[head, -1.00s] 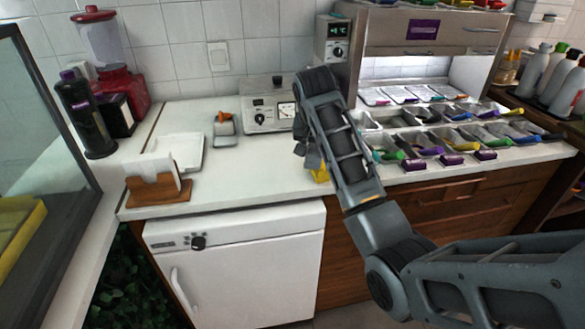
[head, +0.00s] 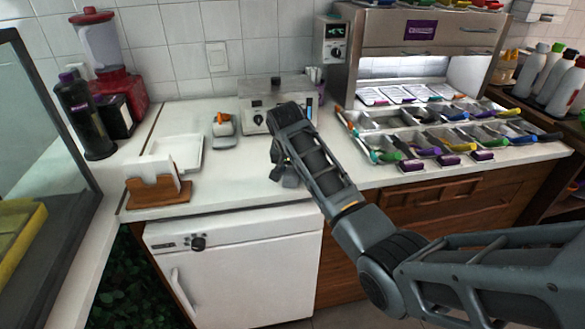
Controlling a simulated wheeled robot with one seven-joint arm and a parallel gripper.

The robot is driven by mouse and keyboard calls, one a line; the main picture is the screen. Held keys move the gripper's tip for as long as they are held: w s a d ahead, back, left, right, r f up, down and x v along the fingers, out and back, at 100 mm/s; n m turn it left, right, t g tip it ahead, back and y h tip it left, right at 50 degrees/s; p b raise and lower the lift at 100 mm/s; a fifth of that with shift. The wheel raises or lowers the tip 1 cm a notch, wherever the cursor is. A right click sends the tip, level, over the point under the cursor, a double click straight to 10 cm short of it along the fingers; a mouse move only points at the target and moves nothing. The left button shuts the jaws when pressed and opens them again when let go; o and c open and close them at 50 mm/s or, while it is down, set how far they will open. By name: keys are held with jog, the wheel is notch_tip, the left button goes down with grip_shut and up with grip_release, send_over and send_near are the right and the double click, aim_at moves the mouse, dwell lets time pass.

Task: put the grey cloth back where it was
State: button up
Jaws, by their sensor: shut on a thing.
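My gripper (head: 284,178) is in the head view, over the front part of the white counter, left of the topping trays. It points down and is seen partly from behind, with my arm running to the lower right. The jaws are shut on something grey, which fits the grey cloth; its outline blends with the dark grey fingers. I cannot tell whether it touches the counter. The fingertips are small and partly hidden by my wrist.
Behind my gripper stands a metal appliance (head: 255,118) with a dial. A small grey and orange item (head: 223,127) is left of it. A white tray (head: 178,150) and a wooden napkin holder (head: 158,193) are farther left. Topping trays (head: 400,120) fill the right. Counter between is clear.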

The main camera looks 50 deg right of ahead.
jog(key=shift+f, duration=0.1)
jog(key=o, duration=0.9)
jog(key=shift+o, duration=0.2)
jog(key=v, duration=1.2)
